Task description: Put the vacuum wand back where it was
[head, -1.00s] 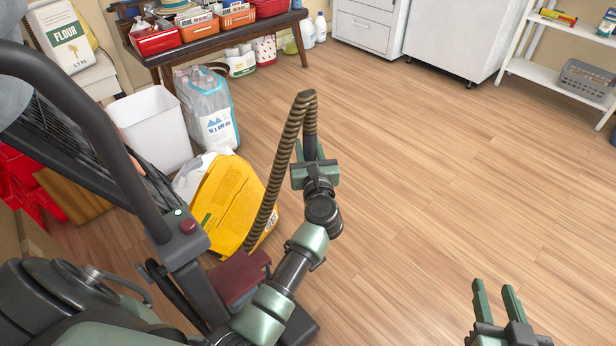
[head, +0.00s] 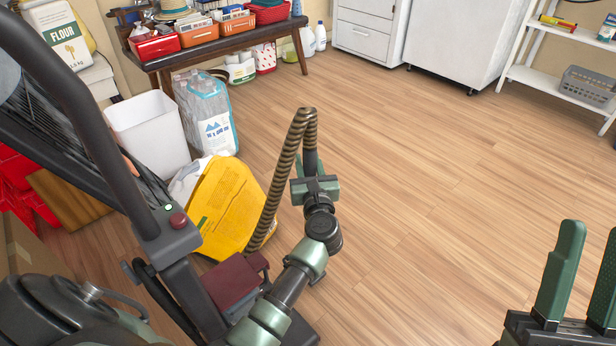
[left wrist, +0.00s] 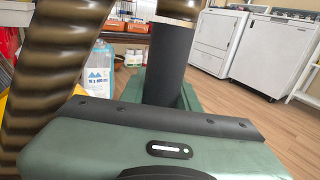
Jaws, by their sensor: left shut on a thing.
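The vacuum wand (head: 310,157) is a dark tube with a ribbed brown hose (head: 280,180) arching from its top. My left gripper (head: 308,172) is shut on the wand and holds it upright above the floor, in front of my left arm. In the left wrist view the dark wand tube (left wrist: 168,60) stands between the green jaws and the ribbed hose (left wrist: 45,70) runs down the left side. My right gripper (head: 580,275) is open and empty at the lower right. The wand's lower end is hidden behind my gripper and arm.
Behind is a dark bench (head: 225,44) with baskets. White cabinets (head: 465,40) and a shelf (head: 560,85) line the back. The floor (head: 430,180) at centre and right is clear.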

